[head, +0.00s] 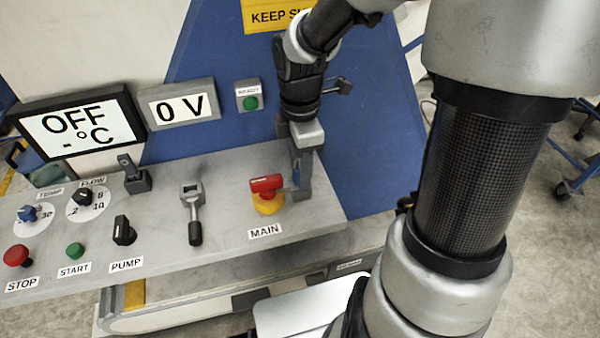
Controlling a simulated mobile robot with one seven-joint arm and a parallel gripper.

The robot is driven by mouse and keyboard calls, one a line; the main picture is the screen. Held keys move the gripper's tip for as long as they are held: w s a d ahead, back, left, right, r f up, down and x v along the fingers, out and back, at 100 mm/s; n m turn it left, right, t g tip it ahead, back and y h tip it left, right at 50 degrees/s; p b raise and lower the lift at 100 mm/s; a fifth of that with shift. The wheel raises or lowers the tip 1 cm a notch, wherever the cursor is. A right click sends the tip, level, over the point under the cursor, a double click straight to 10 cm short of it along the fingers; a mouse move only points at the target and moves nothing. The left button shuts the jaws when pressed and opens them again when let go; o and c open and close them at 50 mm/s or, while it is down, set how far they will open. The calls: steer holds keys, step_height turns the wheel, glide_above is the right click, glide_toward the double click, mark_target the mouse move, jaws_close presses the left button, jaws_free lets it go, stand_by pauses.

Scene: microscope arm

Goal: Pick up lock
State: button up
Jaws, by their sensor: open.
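My gripper (301,188) points down over the right end of the grey control panel, just right of the red and yellow MAIN switch (267,192). Its fingers are open. A small blue thing (296,170), which may be the lock, shows narrowly at the fingers. They hide most of it, and I cannot tell whether they touch it. A grey metal piece with a square opening and a dark handle (193,213) lies on the panel left of the MAIN switch; I cannot tell for sure what it is.
The panel (225,170) carries a red STOP button (16,255), a green START button (75,250), a PUMP switch (124,231) and knobs. Displays reading OFF (78,122) and 0 V (180,105) stand behind. My arm covers much of the right side.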

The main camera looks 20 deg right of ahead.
steer(key=c, duration=1)
jaws_close()
